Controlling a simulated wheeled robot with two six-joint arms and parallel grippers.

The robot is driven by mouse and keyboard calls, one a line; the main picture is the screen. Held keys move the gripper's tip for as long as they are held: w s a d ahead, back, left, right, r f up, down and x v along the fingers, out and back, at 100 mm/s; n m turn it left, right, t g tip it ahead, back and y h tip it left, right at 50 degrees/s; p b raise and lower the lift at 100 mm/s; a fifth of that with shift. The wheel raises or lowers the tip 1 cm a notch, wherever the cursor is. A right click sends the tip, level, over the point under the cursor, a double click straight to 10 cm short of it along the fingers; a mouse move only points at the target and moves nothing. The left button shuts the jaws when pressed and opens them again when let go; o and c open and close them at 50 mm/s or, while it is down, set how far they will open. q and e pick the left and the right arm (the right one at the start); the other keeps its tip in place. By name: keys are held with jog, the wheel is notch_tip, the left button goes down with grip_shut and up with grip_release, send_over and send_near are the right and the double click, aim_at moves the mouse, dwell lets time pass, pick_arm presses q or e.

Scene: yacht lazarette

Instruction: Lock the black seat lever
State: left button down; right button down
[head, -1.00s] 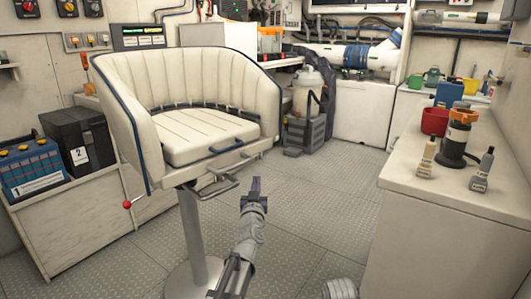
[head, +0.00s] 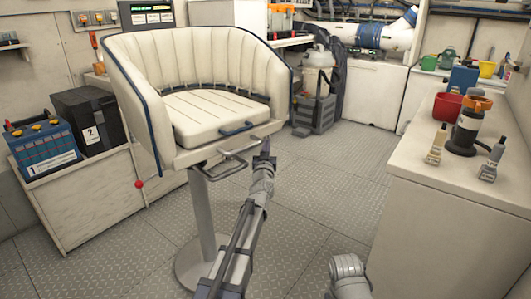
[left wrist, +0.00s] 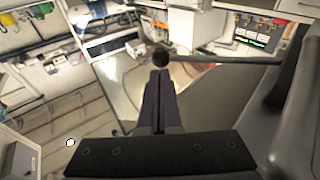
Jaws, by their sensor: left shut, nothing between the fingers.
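The cream bucket seat (head: 205,110) stands on a grey pedestal at centre left in the head view. In the left wrist view, a black ball knob (left wrist: 160,58) sits on the end of a thin dark rod (left wrist: 220,60), the black lever, which runs right toward the seat's side. My left gripper (head: 264,150) is shut and empty at the seat's front right corner. In the left wrist view its fingertips (left wrist: 158,82) point at the knob and appear very close to it; I cannot tell whether they touch. The lever is not clear in the head view. My right gripper is out of view.
A grey loop handle (head: 233,162) and a blue bar (head: 236,129) are at the seat's front. A counter (head: 440,185) with bottles stands at right. The floor between is clear.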

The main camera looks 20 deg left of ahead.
pick_arm(q)
jog(key=x, duration=0.4)
jog(key=shift+w+p, duration=0.15)
jog(key=shift+p, duration=0.15)
jog(key=shift+a+f+x, duration=0.1)
jog(key=shift+f+x, duration=0.05)
jog(key=shift+x, duration=0.7)
jog(key=shift+a+f+x, duration=0.1)
jog(key=shift+f+x, duration=0.05)
jog(key=shift+x, duration=0.7)
jog(key=shift+a+f+x, duration=0.1)
jog(key=shift+f+x, duration=0.05)
jog(key=shift+x, duration=0.7)
jog(key=w+a+n+g+y, duration=0.1)
jog(key=w+a+n+y, duration=0.2)
jog(key=w, duration=0.3)
jog(key=shift+a+g+y, duration=0.4)
jog(key=shift+a+y, duration=0.35)
jog(key=shift+y, duration=0.15)
